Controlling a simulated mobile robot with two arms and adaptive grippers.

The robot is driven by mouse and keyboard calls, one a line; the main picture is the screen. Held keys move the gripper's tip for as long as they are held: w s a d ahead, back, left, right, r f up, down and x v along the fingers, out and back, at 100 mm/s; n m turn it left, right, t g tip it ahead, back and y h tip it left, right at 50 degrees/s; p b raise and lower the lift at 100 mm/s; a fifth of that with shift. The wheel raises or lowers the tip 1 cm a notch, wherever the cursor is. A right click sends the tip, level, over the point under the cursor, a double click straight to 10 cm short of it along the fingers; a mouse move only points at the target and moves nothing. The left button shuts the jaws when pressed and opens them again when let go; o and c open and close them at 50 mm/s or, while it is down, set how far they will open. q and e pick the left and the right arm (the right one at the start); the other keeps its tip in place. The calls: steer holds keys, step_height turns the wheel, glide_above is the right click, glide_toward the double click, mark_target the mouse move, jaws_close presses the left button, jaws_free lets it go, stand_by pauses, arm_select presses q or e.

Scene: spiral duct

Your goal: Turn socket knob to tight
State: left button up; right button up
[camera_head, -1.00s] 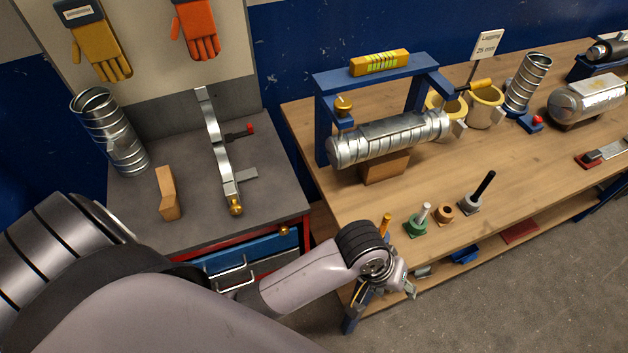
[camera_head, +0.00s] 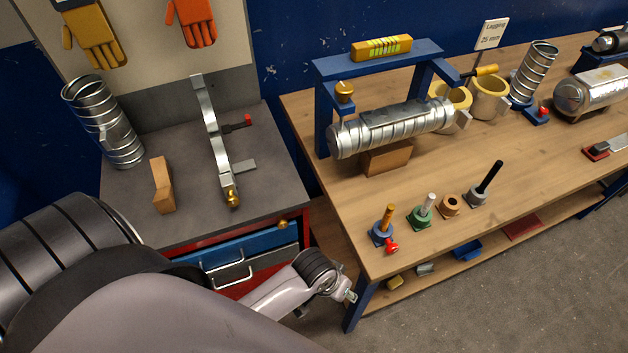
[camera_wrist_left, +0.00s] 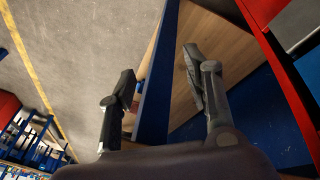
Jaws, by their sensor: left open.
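A blue socket (camera_head: 380,236) stands at the front left corner of the wooden bench, with an orange-yellow handled tool upright in it. A small red knob (camera_head: 391,247) sits on its front side; its marking is too small to read. My left gripper (camera_head: 347,296) is below and left of the socket in the head view, by the bench's corner, clear of the knob. In the left wrist view its fingers (camera_wrist_left: 159,62) are spread and empty; neither socket nor knob shows there. My right gripper is out of view.
Green (camera_head: 420,216), brown (camera_head: 449,206) and grey (camera_head: 476,197) holders stand along the bench (camera_head: 430,255) edge. Another red knob (camera_head: 543,112) is on a blue base under an upright duct. A blue frame (camera_head: 322,112) stands over a lying spiral duct (camera_head: 390,131). The drawer cabinet (camera_head: 240,253) is left.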

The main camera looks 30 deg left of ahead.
arm_select(q)
steer(key=s+a+f+b, duration=0.2)
steer(key=f, duration=0.7)
steer(key=s+a+f+y+b, duration=0.1)
steer(key=s+a+f+b, duration=0.1)
steer(key=f, duration=0.8)
steer(key=shift+s+a+f+m+g+b, duration=0.25)
steer(key=shift+s+b, duration=0.2)
steer(key=shift+b, duration=0.25)
